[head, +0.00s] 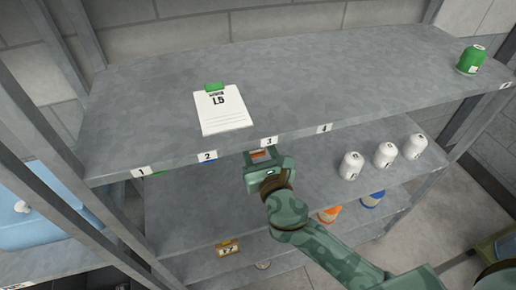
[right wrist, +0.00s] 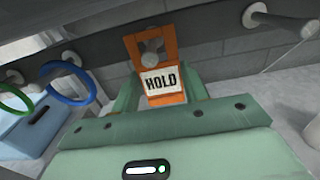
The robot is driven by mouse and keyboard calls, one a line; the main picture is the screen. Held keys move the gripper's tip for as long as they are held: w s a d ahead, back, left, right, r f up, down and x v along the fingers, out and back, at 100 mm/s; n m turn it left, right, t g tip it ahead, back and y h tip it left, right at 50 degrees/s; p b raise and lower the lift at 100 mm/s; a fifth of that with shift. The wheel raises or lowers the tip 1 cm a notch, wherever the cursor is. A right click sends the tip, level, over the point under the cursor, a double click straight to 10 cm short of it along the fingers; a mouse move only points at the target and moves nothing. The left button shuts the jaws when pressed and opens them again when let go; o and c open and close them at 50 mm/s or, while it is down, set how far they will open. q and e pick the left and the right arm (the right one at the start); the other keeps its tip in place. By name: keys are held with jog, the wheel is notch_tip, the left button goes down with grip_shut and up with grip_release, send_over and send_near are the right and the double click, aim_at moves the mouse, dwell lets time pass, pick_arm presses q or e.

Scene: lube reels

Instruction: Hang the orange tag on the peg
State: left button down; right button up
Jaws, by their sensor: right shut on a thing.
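My right gripper (head: 259,161) is under the front edge of the upper shelf, just below the label 3 (head: 269,141). Its fingers (right wrist: 160,92) are shut on the orange tag (right wrist: 134,48), which carries a white HOLD label. The tag is upright, and a small part of it shows in the head view (head: 261,154). A grey peg end (right wrist: 152,58) shows in the tag's upper opening; I cannot tell whether it passes through or stands behind. Another peg (right wrist: 256,15) to the right is bare. My left gripper is not in view.
A green ring (right wrist: 17,97) and a blue ring (right wrist: 84,88) hang on pegs left of the tag. On the upper shelf (head: 330,75) lie a clipboard (head: 223,110) and a green container (head: 471,60). Several white bottles (head: 385,155) stand on the shelf below.

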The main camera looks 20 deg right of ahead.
jog(key=o, duration=1)
jog(key=shift+o, duration=0.2)
jog(key=s+b, duration=0.2)
jog(key=s, duration=1.4)
jog(key=shift+s+d, duration=0.2)
jog(key=shift+d, duration=0.1)
